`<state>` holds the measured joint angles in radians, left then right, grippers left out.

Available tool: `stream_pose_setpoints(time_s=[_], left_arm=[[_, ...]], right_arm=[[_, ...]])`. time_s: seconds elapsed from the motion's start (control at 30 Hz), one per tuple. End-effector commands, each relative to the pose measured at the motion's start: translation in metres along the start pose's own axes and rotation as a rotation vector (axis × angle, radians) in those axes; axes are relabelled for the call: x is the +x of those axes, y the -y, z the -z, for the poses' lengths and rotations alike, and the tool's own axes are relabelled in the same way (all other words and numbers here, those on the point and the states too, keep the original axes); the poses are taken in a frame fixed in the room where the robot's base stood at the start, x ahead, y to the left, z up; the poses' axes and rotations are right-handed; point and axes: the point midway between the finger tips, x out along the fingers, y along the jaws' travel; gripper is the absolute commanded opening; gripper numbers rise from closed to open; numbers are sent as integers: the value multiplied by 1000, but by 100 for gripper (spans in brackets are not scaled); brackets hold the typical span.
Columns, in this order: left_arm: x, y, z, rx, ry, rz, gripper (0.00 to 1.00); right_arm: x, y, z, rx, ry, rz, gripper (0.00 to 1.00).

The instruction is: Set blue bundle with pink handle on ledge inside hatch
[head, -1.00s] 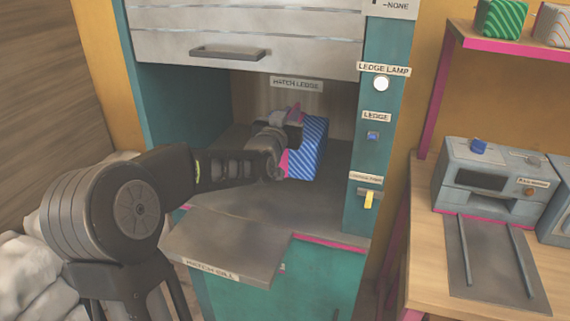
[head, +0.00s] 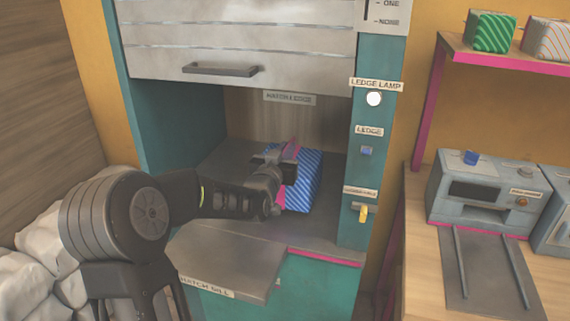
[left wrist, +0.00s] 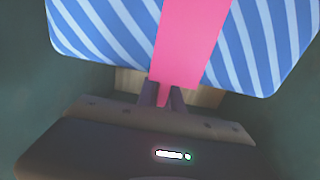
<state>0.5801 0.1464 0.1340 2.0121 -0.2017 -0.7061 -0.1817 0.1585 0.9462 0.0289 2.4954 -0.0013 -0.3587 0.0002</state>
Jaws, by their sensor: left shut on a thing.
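The blue bundle (head: 306,178) has light diagonal stripes and a pink band and handle. It is inside the open hatch, low over or on the grey ledge (head: 225,160); I cannot tell whether it touches. My left gripper (head: 280,160) reaches in from the left and is shut on the pink handle. In the left wrist view the fingers (left wrist: 162,95) close on the pink strap (left wrist: 187,45), with the striped bundle (left wrist: 105,30) beyond them. My right gripper is not in view.
The raised hatch shutter (head: 240,40) hangs above the opening. The hatch sill (head: 230,262) juts out in front. The right post carries a lit ledge lamp (head: 374,99), a blue ledge button (head: 366,151) and a yellow lever (head: 362,213). Ledge room is free left of the bundle.

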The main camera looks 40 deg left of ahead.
Motion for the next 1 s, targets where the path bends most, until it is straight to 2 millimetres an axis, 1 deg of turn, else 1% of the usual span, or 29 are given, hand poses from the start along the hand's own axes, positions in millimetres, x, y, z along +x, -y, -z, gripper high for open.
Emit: stream_pose_setpoints(time_s=[0.03, 0.37, 0.47, 0.6, 0.7, 1.0], left_arm=[[1, 0, 2, 1, -11, 0, 0], [1, -1, 1, 2, -12, -1, 0], [1, -1, -7, 2, -9, -1, 0], [1, 0, -26, 2, -8, -1, 0], [1, -1, -35, 1, -9, -1, 0], [1, -1, -36, 2, -13, -1, 0]], right_arm=[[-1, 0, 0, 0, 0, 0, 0], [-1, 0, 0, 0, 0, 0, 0], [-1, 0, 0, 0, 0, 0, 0], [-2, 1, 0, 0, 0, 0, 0], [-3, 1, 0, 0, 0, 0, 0], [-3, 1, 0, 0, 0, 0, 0]])
